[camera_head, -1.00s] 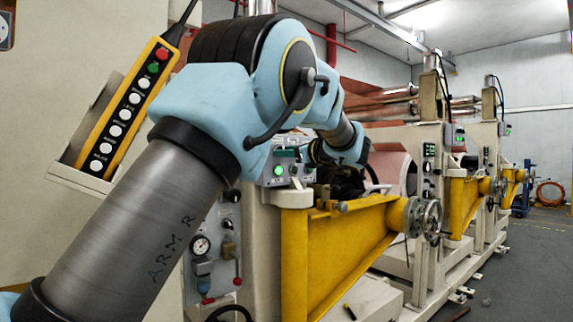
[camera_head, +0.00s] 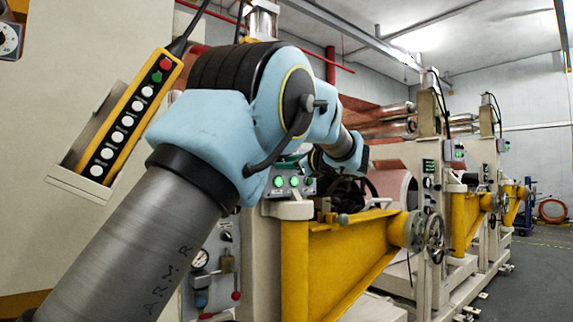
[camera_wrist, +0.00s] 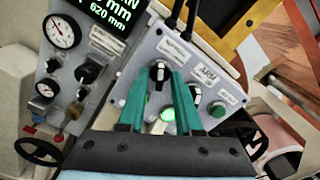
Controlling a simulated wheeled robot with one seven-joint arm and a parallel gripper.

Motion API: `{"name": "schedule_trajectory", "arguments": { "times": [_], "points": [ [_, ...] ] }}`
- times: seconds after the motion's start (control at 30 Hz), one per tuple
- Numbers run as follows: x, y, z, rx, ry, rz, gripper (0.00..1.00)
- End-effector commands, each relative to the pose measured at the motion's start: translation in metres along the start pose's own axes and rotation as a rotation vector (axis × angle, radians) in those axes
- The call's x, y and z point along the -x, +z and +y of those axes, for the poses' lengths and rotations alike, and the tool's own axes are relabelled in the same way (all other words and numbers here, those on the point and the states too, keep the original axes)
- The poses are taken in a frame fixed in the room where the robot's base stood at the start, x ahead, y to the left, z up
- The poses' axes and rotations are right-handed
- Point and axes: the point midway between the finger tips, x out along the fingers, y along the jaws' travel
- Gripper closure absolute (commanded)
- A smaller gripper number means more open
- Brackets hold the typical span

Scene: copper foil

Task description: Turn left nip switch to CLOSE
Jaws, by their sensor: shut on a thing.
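In the wrist view, a grey control panel (camera_wrist: 147,48) holds a black rotary switch, the left nip switch (camera_wrist: 159,70), with a small label above it. My gripper (camera_wrist: 159,74) has two teal fingers, one on each side of this switch, shut on it. The fingers partly cover the panel. I cannot read the label or tell the switch's setting. A second black switch (camera_wrist: 195,91) sits to the right, just beyond the right finger. In the head view, my gripper is hidden behind the arm and machine.
A lit green button (camera_wrist: 168,114) shows between the fingers, and another green button (camera_wrist: 217,109) is at right. Gauges (camera_wrist: 62,32) and a black handwheel (camera_wrist: 40,148) lie left. In the head view, a yellow beam (camera_head: 340,255) and a button pendant (camera_head: 125,118) stand near the arm.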

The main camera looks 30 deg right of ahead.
Motion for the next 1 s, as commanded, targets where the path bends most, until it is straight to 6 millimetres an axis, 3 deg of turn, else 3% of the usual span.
{"name": "schedule_trajectory", "arguments": {
  "times": [0.1,0.47,0.8,1.0],
  "points": [
    [0.001,-0.001,0.0,0.0,0.0,0.002,0.59],
    [0.008,-0.001,0.0,0.0,-0.001,0.001,0.59],
    [0.072,-0.002,0.0,0.001,-0.003,0.003,0.59],
    [0.099,-0.002,0.0,-0.001,-0.001,0.002,0.59]
  ]
}}
